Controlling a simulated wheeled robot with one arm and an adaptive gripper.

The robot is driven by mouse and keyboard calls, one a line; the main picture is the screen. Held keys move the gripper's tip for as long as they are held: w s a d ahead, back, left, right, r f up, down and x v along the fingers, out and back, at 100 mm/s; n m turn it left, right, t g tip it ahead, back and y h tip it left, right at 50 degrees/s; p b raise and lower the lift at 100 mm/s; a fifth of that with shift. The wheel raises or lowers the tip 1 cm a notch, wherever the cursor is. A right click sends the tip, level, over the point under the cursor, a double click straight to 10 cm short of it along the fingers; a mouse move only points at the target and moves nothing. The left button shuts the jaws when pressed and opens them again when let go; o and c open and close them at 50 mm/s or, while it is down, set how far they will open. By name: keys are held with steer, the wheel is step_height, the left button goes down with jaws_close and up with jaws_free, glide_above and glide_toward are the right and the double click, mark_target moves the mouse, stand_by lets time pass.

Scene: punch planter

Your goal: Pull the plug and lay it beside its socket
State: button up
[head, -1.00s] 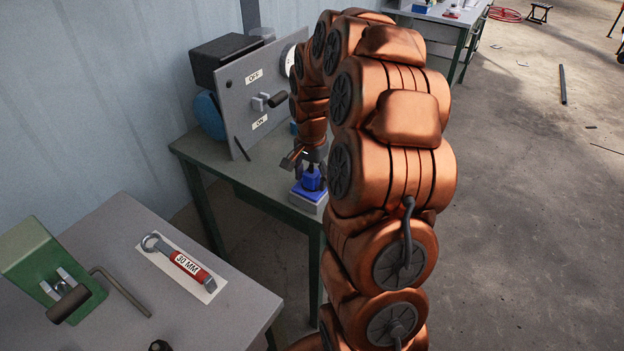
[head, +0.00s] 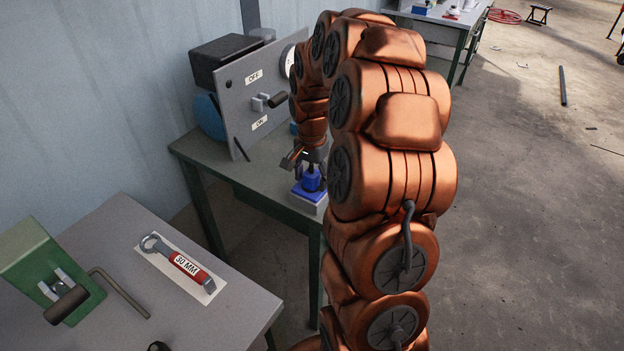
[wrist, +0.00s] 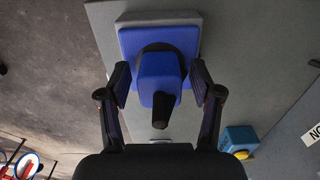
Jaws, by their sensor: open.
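The blue plug (head: 312,180) stands upright in its blue socket (head: 308,195) near the front edge of the green table. In the wrist view the plug (wrist: 160,78) has a dark cable end pointing toward me, and the square socket (wrist: 130,42) lies behind it. My gripper (head: 312,172) points down over the plug. In the wrist view my gripper (wrist: 160,85) is open, with one finger on each side of the plug and a gap visible on both sides. The lower part of the plug inside the socket is hidden.
A grey panel (head: 240,100) with ON and OFF labels and a lever stands behind the socket. A wrench (head: 180,262) lies on the nearer table, beside a green fixture (head: 45,265). Bare green tabletop (head: 250,178) lies left of the socket.

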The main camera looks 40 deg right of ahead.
mark_target(311, 173)
steer(key=shift+c, duration=0.4)
jaws_close()
steer(key=shift+r, duration=0.25)
steer(key=shift+r, duration=2.75)
